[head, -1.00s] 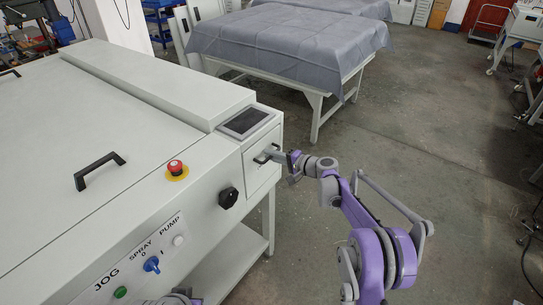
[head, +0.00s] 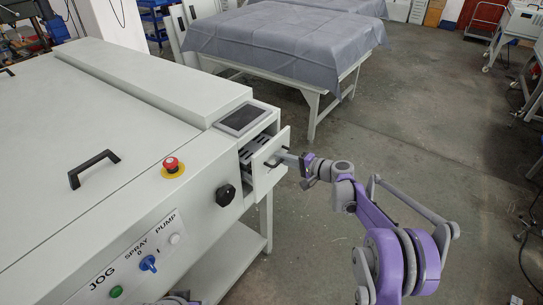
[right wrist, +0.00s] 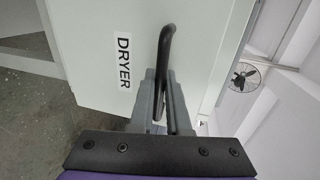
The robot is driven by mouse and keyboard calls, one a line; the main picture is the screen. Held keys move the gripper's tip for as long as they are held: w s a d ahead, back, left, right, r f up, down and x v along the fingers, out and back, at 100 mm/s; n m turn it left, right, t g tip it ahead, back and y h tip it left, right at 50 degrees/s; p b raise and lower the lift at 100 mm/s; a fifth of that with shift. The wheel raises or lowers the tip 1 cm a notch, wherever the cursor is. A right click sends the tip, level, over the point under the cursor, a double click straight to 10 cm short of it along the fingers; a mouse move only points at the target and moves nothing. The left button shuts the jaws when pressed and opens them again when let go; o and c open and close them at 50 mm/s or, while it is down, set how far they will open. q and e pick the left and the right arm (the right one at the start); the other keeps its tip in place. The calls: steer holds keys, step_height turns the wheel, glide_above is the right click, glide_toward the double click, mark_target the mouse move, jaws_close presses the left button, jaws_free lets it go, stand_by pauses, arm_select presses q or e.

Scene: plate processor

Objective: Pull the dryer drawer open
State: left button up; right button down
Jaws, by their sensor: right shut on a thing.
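The dryer drawer (head: 268,169) sticks partly out of the right end of the white machine, and its slatted inside shows behind the front panel. In the right wrist view its front (right wrist: 95,70) carries the label DRYER and a black bar handle (right wrist: 166,45). My right gripper (head: 284,158) is at the drawer front; in the right wrist view its grey fingers (right wrist: 162,100) are shut on the handle. A small part of my left arm shows at the bottom edge of the head view, but its gripper's fingers cannot be made out.
The white machine (head: 110,130) fills the left, with a red stop button (head: 172,164), a black knob (head: 225,195) and a dark screen (head: 241,119). A cloth-covered table (head: 285,45) stands behind. The floor (head: 420,130) right of the drawer is clear.

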steer(key=f+b+v, duration=0.2)
steer(key=f+v, duration=0.1)
steer(key=v, duration=1.3)
steer(key=d+f+b+v, duration=0.1)
steer(key=f+v, duration=0.3)
steer(key=v, duration=1.3)
steer(key=shift+s+d+b, duration=0.15)
steer(key=shift+s+b, duration=0.3)
steer(key=shift+b, duration=0.1)
steer(key=shift+r, duration=0.1)
steer(key=c, duration=1.2)
jaws_free()
steer(key=v, duration=1)
steer(key=shift+s+d+r, duration=0.1)
steer(key=shift+s+d, duration=0.05)
steer(key=shift+d, duration=0.2)
